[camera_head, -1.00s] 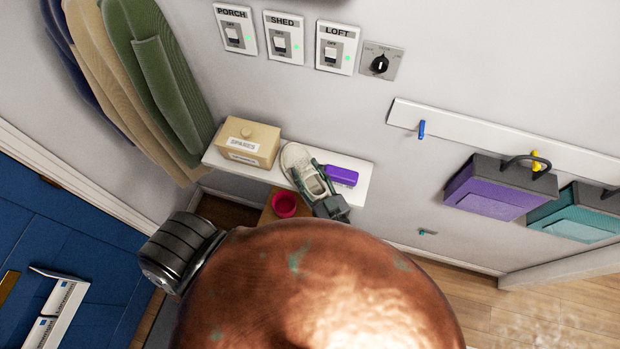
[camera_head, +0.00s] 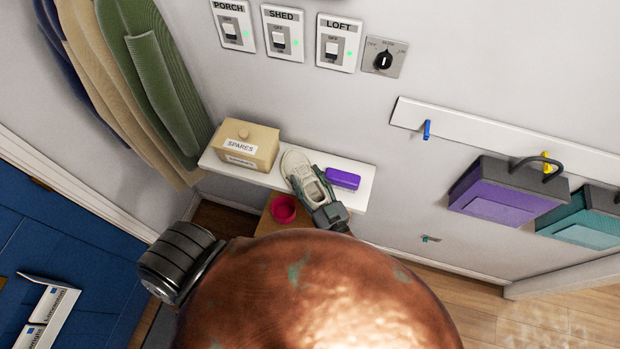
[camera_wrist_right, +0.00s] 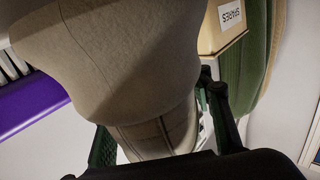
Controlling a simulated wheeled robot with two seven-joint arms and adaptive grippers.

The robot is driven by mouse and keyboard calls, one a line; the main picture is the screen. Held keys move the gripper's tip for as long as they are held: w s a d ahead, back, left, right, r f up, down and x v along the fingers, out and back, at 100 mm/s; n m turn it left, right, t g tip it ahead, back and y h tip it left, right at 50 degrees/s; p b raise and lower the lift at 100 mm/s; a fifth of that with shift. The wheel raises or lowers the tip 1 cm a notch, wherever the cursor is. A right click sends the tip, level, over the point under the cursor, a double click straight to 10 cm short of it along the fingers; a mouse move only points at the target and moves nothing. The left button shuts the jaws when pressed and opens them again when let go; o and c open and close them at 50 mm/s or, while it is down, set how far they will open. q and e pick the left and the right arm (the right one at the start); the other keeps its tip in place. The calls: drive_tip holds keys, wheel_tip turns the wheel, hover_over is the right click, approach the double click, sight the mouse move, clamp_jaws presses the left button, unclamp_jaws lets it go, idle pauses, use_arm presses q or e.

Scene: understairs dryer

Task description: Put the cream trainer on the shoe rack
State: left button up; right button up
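The cream trainer (camera_head: 306,181) is at the white shelf (camera_head: 355,198), between a box and a purple case. Its toe points toward the wall, and its heel end is toward me. My right gripper (camera_head: 311,190) has its dark green fingers on either side of the trainer. In the right wrist view the trainer (camera_wrist_right: 120,60) fills the middle, with a finger close against each side of its narrow part; the gripper looks shut on it. I cannot tell whether the sole touches the shelf. My left gripper is not in view. I cannot clearly make out the shoe rack.
The spares box (camera_head: 246,145) stands left of the trainer and the purple case (camera_head: 342,178) lies right of it. A pink pot (camera_head: 284,209) is below the shelf. Coats (camera_head: 150,90) hang at left. A large copper tank (camera_head: 320,300) hides the lower middle.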

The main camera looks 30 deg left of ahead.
sight(323, 204)
drive_tip(key=shift+o, duration=1.2)
drive_tip(key=shift+r, duration=0.1)
drive_tip(key=shift+s+d, duration=0.1)
drive_tip(key=shift+d, duration=0.05)
drive_tip(key=v, duration=1)
drive_tip(key=shift+s+d, duration=0.15)
drive_tip(key=shift+s, duration=0.05)
drive_tip(key=shift+s+d, duration=0.3)
drive_tip(key=shift+d, duration=0.25)
